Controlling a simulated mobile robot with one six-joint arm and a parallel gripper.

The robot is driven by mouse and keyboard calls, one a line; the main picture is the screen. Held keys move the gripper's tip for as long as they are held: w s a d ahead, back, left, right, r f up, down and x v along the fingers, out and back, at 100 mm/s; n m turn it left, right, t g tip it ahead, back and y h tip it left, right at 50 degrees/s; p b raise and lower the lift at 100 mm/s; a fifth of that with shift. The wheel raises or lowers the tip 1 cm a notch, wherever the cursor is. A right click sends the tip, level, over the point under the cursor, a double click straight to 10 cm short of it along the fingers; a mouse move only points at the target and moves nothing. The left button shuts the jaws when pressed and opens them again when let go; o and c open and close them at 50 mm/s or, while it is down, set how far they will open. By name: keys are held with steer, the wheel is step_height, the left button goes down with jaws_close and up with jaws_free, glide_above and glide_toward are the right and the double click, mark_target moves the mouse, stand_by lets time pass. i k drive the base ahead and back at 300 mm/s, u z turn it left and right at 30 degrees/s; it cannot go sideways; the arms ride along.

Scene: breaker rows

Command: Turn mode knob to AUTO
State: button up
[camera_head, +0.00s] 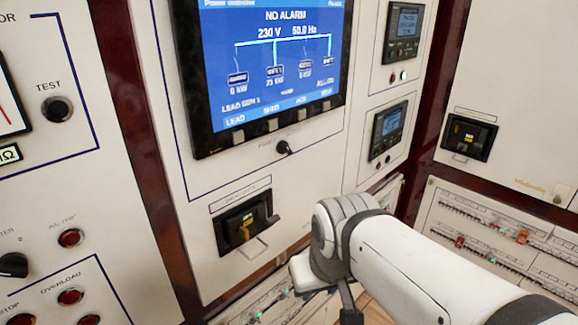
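A small black knob (283,147) sits on the white panel below the large screen. The tiny label beside it is too blurred to read, and I cannot tell its setting. A larger black knob (13,265) shows at the left edge, partly cut off, beside a partly visible label. I cannot tell for sure which is the mode knob. My arm reaches in from the lower right. Dark parts at its end, seemingly my gripper (349,304), point down at the bottom edge, well below and right of the small knob. Its fingers are not clear, and no held object shows.
The large screen (270,60) reads NO ALARM. A TEST button (56,109) and red lamps are left. Breaker rows (500,235) line the right panel. Dark red posts separate panels.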

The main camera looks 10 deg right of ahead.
mark_target(283, 147)
steer(key=u, duration=1.15)
steer(key=k, duration=1)
steer(key=z, duration=1.2)
steer(key=i, duration=0.55)
steer(key=z, duration=0.05)
